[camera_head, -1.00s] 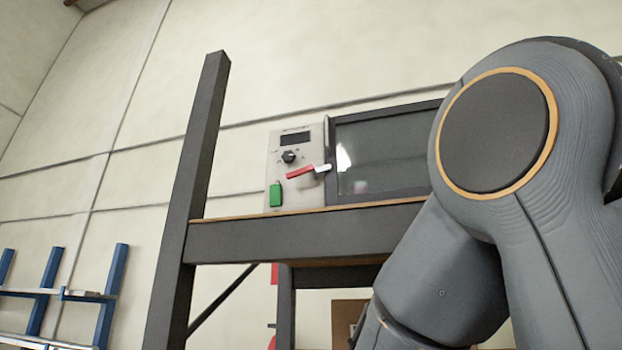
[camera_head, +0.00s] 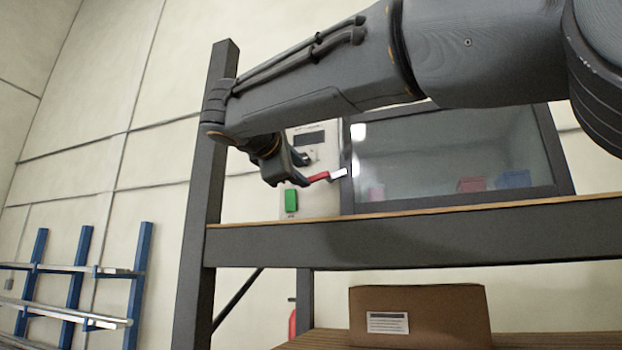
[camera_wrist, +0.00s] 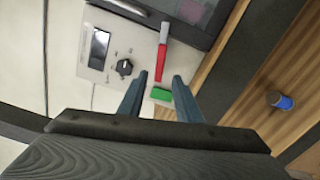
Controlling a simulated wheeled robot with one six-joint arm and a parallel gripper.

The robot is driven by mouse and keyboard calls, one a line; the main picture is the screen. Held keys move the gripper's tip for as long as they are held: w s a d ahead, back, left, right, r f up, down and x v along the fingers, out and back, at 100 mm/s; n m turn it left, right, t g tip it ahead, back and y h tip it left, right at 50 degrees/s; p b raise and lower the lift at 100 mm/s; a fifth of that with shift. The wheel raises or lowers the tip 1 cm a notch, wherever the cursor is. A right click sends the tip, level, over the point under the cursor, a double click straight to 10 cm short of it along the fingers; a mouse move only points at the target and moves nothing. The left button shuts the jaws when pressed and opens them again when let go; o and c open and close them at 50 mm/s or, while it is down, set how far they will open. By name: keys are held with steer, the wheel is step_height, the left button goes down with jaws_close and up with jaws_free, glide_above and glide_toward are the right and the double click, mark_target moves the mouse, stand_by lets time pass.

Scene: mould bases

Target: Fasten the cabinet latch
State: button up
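The cabinet (camera_head: 345,205) stands on the shelf, with a dark-framed glass door (camera_head: 450,155) that looks shut. Its latch is a red handle (camera_head: 319,177) with a white end (camera_head: 338,173) by the door's left edge. In the wrist view, the red handle (camera_wrist: 161,62) reaches from the door side to between my fingertips. My gripper (camera_wrist: 160,76) is open, one finger on each side of the handle's free end; I cannot tell whether either touches it. In the head view, my gripper (camera_head: 302,183) is at the handle's left end, partly hidden by my wrist.
The control panel carries a dark display (camera_wrist: 98,49), a black knob (camera_wrist: 124,67) and a green block (camera_wrist: 160,94) just beyond the handle's end. A shelf beam (camera_head: 420,240) runs below, and a post (camera_head: 205,200) stands left. A cardboard box (camera_head: 420,315) sits underneath.

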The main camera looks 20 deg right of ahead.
mark_target(310, 179)
steer(key=p+x, duration=0.3)
steer(key=x, duration=0.4)
steer(key=shift+w+d+r, duration=0.1)
steer(key=shift+w+d, duration=0.15)
jaws_close()
